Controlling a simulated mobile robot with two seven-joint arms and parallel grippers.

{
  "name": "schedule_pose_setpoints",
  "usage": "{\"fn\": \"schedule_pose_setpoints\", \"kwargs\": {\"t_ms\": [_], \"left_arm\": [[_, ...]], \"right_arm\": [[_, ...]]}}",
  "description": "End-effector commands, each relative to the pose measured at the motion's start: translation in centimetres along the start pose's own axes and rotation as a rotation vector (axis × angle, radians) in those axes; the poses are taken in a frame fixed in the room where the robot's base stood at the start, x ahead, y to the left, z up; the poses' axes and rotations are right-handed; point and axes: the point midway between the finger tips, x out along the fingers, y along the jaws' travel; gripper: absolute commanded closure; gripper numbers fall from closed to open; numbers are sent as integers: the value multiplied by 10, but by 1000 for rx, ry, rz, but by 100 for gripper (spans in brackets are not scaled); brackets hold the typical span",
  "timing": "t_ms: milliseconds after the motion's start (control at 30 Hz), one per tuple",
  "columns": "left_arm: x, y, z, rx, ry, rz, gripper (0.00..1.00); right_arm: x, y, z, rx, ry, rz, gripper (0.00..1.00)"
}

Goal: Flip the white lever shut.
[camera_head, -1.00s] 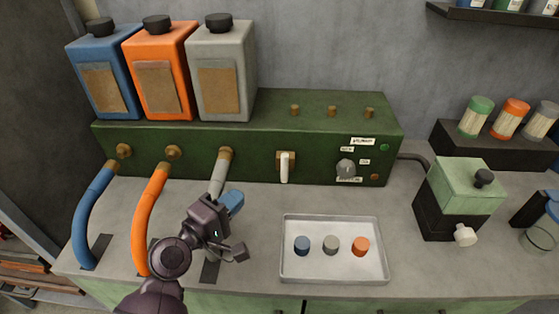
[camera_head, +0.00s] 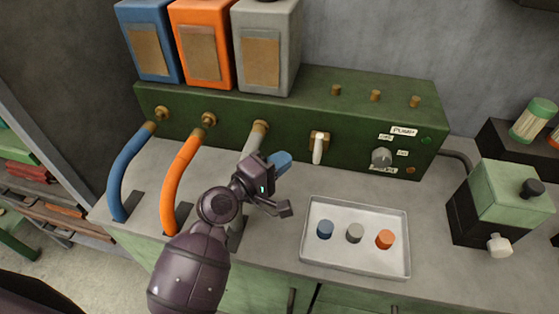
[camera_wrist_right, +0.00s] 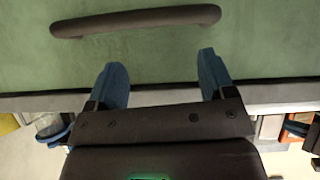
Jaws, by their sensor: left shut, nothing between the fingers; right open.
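The white lever (camera_head: 318,149) hangs downward from a brass mount on the front of the green pump box (camera_head: 290,135). My left gripper (camera_head: 281,163) is in front of the box, to the left of the lever and apart from it, near the grey hose. Its blue fingers are shut with nothing between them. My right gripper (camera_wrist_right: 161,82) shows in the right wrist view, open and empty, facing a green cabinet front with a dark handle (camera_wrist_right: 135,20). The right gripper is not in the head view.
A metal tray (camera_head: 310,262) with blue, grey and orange caps lies in front of the lever. Blue (camera_head: 125,175), orange (camera_head: 178,175) and grey (camera_head: 253,143) hoses run from the box at left. A green-and-black container (camera_head: 495,205) stands at right.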

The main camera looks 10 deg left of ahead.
Motion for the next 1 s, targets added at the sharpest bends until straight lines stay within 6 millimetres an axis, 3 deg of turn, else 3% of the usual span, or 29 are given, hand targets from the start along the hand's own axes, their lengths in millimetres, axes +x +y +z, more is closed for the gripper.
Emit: {"fn": "schedule_pose_setpoints", "kwargs": {"t_ms": [200,400,1000], "left_arm": [[38,0,0,-2,-1,2,100],[62,0,0,-1,0,0,100],[72,0,-1,2,0,-2,100]], "right_arm": [[1,2,-1,-7,2,0,24],[2,3,-1,-10,3,0,24],[2,3,-2,-9,4,0,24]]}}
